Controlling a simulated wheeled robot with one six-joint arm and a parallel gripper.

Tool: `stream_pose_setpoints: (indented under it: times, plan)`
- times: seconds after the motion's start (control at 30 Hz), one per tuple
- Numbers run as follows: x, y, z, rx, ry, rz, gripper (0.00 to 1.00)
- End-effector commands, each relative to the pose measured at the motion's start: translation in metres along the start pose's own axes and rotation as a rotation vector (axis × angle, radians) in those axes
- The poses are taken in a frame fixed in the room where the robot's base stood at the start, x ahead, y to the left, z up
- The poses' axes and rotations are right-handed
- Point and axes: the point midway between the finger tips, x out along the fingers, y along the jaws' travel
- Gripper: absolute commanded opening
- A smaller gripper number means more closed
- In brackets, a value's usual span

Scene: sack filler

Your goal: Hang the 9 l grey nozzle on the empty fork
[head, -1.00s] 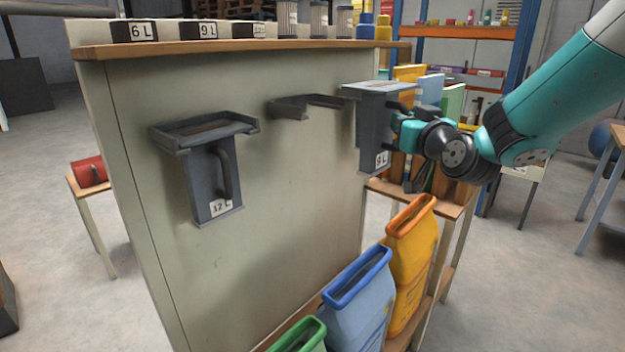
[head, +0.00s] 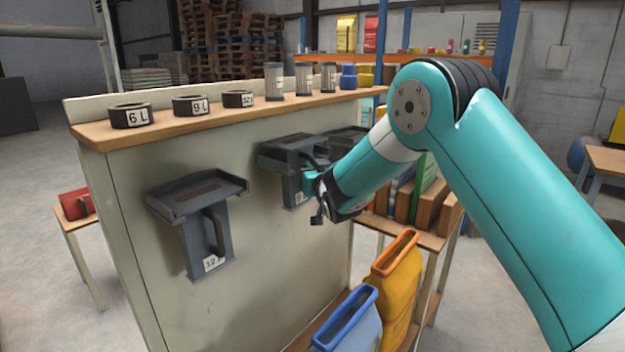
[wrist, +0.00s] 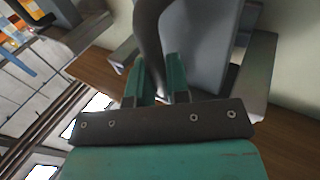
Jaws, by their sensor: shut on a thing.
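The held grey nozzle (head: 292,152) is upright at the middle of the panel, its wide flange on top. Its label is partly covered by my gripper. My gripper (head: 314,184) is shut on its handle; in the wrist view the green fingers (wrist: 162,80) close around the dark handle (wrist: 150,30), with the grey nozzle body (wrist: 200,40) behind. The nozzle is at the place of the middle fork, which it mostly hides. I cannot tell whether the flange rests on the fork's arms.
Another grey nozzle labelled 12 L (head: 203,225) hangs to the left. A dark bracket (head: 347,137) shows to the right, partly behind my arm. A wooden shelf (head: 160,132) with labelled rings runs above. Blue (head: 350,318) and orange-rimmed (head: 393,275) sacks stand below.

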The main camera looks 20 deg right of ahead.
Motion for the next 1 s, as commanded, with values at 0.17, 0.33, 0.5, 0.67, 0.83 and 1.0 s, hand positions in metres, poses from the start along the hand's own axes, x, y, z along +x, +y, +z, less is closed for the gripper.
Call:
stream_pose_setpoints:
  times: [0.17, 0.33, 0.5, 0.67, 0.83, 1.0]
  plan:
    - [0.0, -0.001, 0.012, -0.001, 0.002, -0.001, 0.0]
    - [-0.001, -0.001, 0.037, 0.0, 0.002, -0.002, 0.0]
    - [0.002, -0.003, 0.043, 0.0, 0.008, -0.002, 0.0]
    - [0.002, -0.003, 0.044, 0.0, 0.007, -0.001, 0.0]
    - [0.001, -0.003, 0.046, 0.0, 0.003, -0.001, 0.42]
    - [0.001, -0.003, 0.046, 0.0, 0.003, -0.001, 0.42]
